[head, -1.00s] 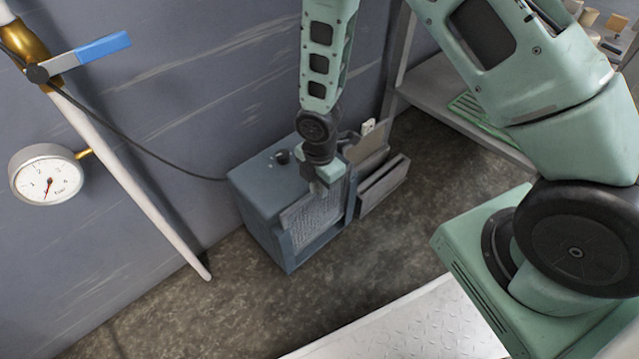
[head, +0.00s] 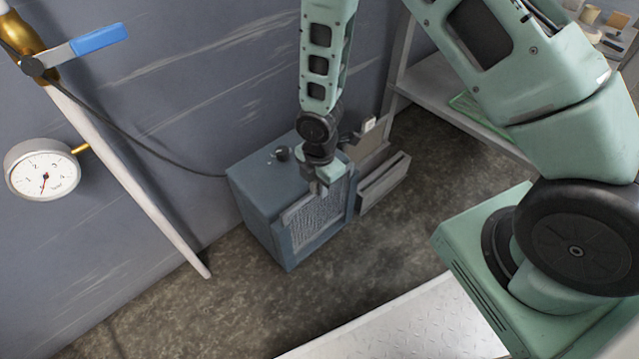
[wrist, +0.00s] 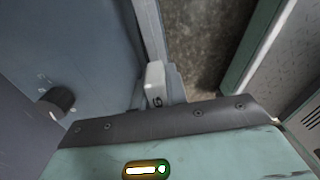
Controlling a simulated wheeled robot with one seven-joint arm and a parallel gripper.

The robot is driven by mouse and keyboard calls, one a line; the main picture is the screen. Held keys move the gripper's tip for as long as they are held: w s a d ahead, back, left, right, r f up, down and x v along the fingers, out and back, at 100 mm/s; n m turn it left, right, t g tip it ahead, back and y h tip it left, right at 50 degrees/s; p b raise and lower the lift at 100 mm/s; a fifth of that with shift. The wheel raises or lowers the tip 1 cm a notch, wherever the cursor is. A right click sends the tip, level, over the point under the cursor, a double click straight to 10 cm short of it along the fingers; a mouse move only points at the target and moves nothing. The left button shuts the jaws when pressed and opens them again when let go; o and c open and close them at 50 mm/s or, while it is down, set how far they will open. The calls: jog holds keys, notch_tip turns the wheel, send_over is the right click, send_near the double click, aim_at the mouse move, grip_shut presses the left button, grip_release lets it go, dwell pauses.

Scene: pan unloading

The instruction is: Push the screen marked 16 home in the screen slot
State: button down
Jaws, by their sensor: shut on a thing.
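A blue-grey box (head: 262,186) stands on the floor against the wall. A mesh screen (head: 322,218) with a grey top bar sits in its front opening. My gripper (head: 318,187) is at the top of the screen, shut on its upper edge. The fingertips are small and partly hidden in the head view. In the wrist view a pale tab (wrist: 155,82) with a partly hidden mark that looks like a 6 shows just beyond my gripper's body. How deep the screen sits in the slot cannot be told.
A grey drawer-like unit (head: 383,183) adjoins the box on the right. A dark knob (wrist: 56,101) is on the box top. A low shelf (head: 460,118) stands at right. A pipe (head: 150,190) and gauge (head: 43,170) are at left.

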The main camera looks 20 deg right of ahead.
jog(key=shift+f+b, duration=0.7)
jog(key=shift+f, duration=0.45)
dwell(0.6)
jog(key=shift+r+p, duration=0.2)
jog(key=shift+p, duration=0.2)
jog(key=shift+f, duration=0.2)
dwell(0.8)
jog(key=c, duration=1.3)
grip_release()
jog(key=shift+c, duration=0.2)
jog(key=shift+w, duration=0.1)
jog(key=shift+w+r, duration=0.1)
jog(key=r+p, duration=0.2)
jog(key=r, duration=0.3)
jog(key=r+p, duration=0.3)
jog(key=r, duration=0.3)
jog(key=r+p, duration=0.2)
jog(key=r, duration=0.4)
jog(key=shift+s+r+p, duration=0.15)
jog(key=shift+s+p, duration=0.15)
